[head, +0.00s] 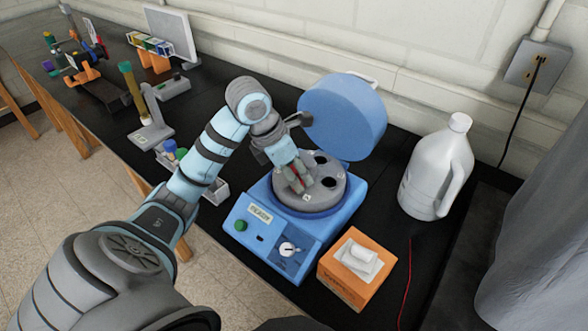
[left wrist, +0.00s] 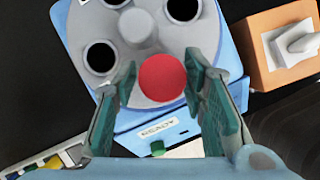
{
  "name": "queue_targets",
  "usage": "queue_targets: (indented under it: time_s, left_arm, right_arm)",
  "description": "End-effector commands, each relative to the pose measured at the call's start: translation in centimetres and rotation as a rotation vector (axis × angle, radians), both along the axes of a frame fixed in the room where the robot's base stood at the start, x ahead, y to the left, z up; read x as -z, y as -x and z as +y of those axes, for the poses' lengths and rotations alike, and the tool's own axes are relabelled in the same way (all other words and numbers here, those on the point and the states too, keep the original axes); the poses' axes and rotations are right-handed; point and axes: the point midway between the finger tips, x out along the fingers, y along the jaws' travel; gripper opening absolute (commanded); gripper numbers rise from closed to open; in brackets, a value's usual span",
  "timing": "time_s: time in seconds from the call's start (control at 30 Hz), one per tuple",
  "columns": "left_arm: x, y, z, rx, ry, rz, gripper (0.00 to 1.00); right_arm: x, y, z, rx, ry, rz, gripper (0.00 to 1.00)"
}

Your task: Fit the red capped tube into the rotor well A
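The red capped tube (left wrist: 166,77) shows only its round red cap in the left wrist view, between the fingers of my left gripper (left wrist: 163,72). Dark open wells (left wrist: 100,57) surround the rotor's hub. The cap covers the place near the front A mark. The tube's body is hidden, so its depth cannot be told. My right gripper is not in view.
The blue centrifuge (head: 317,238) has its lid (head: 343,112) raised behind the rotor. An orange tissue box (head: 350,285) stands in front right, a white jug (head: 437,170) at the right. Racks and a stand (head: 150,130) occupy the bench at the left.

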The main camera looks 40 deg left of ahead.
Motion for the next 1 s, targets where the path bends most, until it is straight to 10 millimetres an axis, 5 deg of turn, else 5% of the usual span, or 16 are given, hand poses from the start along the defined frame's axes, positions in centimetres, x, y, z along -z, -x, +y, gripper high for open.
queue_targets:
  time_s: [0.37, 0.8, 1.0]
  left_arm:
    - [-0.5, 0.1, 0.1, 0.001, 0.000, -0.002, 0.48]
    - [-10.3, 3.7, 1.7, 0.000, -0.002, -0.002, 0.48]
    - [-11.3, 4.3, 1.8, 0.000, 0.000, -0.001, 0.48]
  right_arm:
    - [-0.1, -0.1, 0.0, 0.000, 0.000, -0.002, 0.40]
    - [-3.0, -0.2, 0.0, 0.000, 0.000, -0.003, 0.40]
    - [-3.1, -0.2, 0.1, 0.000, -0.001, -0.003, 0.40]
